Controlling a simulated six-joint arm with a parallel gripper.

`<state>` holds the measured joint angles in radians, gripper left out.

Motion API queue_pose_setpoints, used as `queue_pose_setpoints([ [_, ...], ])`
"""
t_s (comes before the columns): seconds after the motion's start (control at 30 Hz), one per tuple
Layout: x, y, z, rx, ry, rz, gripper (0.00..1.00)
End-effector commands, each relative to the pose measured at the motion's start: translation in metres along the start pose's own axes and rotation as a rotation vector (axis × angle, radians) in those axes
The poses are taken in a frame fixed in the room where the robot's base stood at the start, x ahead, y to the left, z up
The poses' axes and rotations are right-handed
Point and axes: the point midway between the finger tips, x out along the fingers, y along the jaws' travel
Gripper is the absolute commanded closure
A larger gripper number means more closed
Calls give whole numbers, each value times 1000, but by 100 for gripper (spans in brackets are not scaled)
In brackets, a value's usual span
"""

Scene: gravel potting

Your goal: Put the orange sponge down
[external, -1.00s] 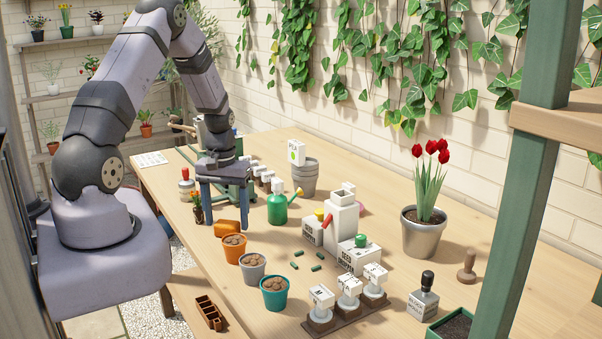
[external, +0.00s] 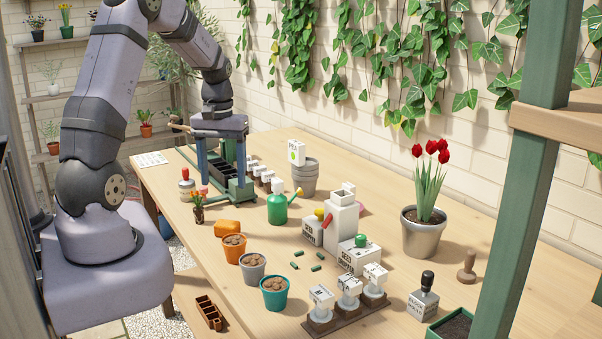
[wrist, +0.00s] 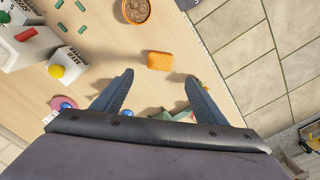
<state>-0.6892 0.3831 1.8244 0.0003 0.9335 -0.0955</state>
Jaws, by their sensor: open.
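The orange sponge (external: 227,228) lies on the table, just behind the orange pot of pebbles. It also shows in the wrist view (wrist: 159,61), flat on the wood and beyond my fingertips. My gripper (external: 222,172) is raised above the table, behind the sponge and apart from it. In the wrist view my gripper (wrist: 158,78) has its two fingers wide apart with nothing between them.
An orange pot (external: 234,249), a grey pot (external: 252,268) and a teal pot (external: 274,294) stand in front of the sponge. A small flower vase (external: 198,212) stands to its left and a green watering can (external: 279,208) to its right. The table's edge (wrist: 213,62) is near.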

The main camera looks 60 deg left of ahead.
Motion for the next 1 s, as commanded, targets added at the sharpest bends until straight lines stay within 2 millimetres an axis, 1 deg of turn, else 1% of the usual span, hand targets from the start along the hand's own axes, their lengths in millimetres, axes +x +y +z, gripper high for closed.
queue_pose_setpoints([
  [0.1, 0, 1, 1, 4, 0, 0, 34],
  [0.17, -1, 6, 5, 18, 0, 0, 34],
  [0.27, -2, 24, 20, 75, -1, 0, 34],
  [0.37, -3, 54, 49, 178, 0, 1, 34],
  [0.4, -4, 66, 65, 228, 0, 1, 34],
  [0.47, -3, 84, 92, 313, 1, 1, 34],
  [0.5, -2, 94, 111, 371, 1, 1, 34],
  [0.57, 0, 106, 140, 454, 1, 1, 34],
  [0.6, 1, 112, 158, 508, 2, 2, 34],
  [0.7, 6, 119, 199, 627, 2, 2, 34],
  [0.8, 11, 119, 228, 713, 1, 2, 34],
  [0.9, 15, 118, 244, 765, 0, 2, 34],
  [1.0, 16, 117, 251, 785, 1, 2, 34],
])
